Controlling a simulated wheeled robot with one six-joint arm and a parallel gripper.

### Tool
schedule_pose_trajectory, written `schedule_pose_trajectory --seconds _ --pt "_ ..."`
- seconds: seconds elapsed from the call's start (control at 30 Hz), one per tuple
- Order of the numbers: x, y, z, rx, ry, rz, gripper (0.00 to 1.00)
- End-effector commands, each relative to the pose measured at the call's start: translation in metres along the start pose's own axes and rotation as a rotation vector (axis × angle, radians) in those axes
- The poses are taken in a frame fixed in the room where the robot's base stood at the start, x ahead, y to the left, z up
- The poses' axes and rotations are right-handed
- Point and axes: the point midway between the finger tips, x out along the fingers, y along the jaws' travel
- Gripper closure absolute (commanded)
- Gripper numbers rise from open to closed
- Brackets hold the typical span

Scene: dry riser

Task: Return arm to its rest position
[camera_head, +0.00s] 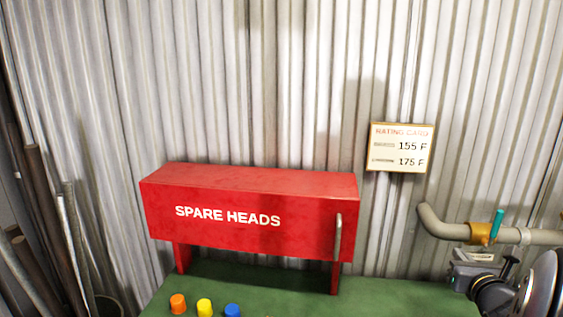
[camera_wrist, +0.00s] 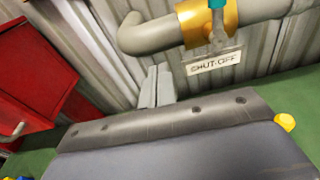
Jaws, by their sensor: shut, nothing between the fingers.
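My gripper (camera_head: 470,264) is at the right edge of the head view, in front of the corrugated wall and below the grey pipe. Part of my arm (camera_head: 540,290) shows beside it, cut off by the frame edge. In the wrist view the two light grey fingers of my gripper (camera_wrist: 157,80) are together, with nothing held. They show below the pipe elbow, left of the SHUT-OFF tag (camera_wrist: 214,61). Most of my arm is out of view.
A red SPARE HEADS cabinet (camera_head: 250,215) with a metal handle (camera_head: 338,238) stands on the green bench (camera_head: 400,297). Orange (camera_head: 178,304), yellow (camera_head: 204,307) and blue (camera_head: 232,310) caps stand in front. A pipe (camera_head: 445,228) carries a brass, teal-handled valve (camera_head: 483,233). A rating card (camera_head: 399,148) hangs above.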

Motion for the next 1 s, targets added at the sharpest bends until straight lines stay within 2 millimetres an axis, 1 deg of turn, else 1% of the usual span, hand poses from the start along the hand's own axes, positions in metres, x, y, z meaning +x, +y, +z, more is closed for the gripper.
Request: schedule_pose_trajectory --seconds 0.03,0.1,0.27,0.77,0.87,1.0 --pt "0.001 -0.001 -0.005 -0.03 -0.001 -0.004 1.0" --pt "0.004 -0.001 -0.015 -0.034 0.002 -0.003 1.0" --pt "0.008 -0.001 -0.025 -0.031 0.001 -0.004 1.0" --pt "0.009 0.0 -0.027 -0.032 0.001 0.0 1.0" --pt "0.009 0.004 -0.029 -0.038 0.003 0.008 1.0" --pt "0.008 0.016 -0.032 -0.053 0.011 0.032 1.0"
